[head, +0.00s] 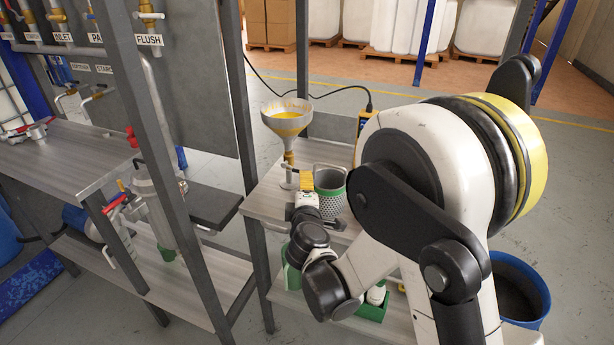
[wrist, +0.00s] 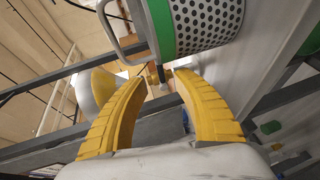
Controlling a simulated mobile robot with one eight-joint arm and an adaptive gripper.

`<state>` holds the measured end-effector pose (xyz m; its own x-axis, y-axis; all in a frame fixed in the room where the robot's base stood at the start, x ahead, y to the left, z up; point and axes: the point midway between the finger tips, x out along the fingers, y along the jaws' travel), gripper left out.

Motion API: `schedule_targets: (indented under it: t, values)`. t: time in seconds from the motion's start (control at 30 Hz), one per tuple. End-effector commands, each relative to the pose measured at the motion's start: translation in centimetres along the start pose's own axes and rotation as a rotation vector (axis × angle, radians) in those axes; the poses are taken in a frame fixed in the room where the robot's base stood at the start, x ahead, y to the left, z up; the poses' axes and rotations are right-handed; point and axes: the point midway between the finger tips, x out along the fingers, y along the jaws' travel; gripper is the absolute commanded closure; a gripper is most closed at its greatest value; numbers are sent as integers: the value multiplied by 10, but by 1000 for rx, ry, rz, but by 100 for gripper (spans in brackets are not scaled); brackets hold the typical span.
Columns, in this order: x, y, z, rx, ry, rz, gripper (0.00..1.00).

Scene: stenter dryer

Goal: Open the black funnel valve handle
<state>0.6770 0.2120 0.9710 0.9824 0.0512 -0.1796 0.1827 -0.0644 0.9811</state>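The funnel (head: 287,118) is pale with yellow contents and stands above the back shelf of the bench, on a brass-coloured valve and thin stem (head: 289,158). My gripper (head: 306,180) has yellow fingers and is just right of and below the valve. In the wrist view the gripper (wrist: 161,77) is open, with a gap between its curved fingertips. A small dark piece, probably the black valve handle (wrist: 161,74), shows in that gap; I cannot tell whether it touches a finger. The funnel's pale side (wrist: 102,84) shows partly behind the left finger. In the head view the handle cannot be made out.
A perforated metal cup with a green band (head: 331,190) stands close right of my gripper; it fills the top of the wrist view (wrist: 205,22). A yellow meter (head: 364,122) with a black cable is behind it. A dark metal post (head: 245,110) stands left of the funnel.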

Motion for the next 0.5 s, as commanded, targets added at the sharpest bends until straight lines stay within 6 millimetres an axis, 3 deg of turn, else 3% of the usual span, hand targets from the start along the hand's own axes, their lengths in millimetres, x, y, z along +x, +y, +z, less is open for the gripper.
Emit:
schedule_targets:
  t: [0.23,0.5]
  values:
    - [50,-2,1,1,-1,0,66]
    - [74,-1,1,2,-1,-1,66]
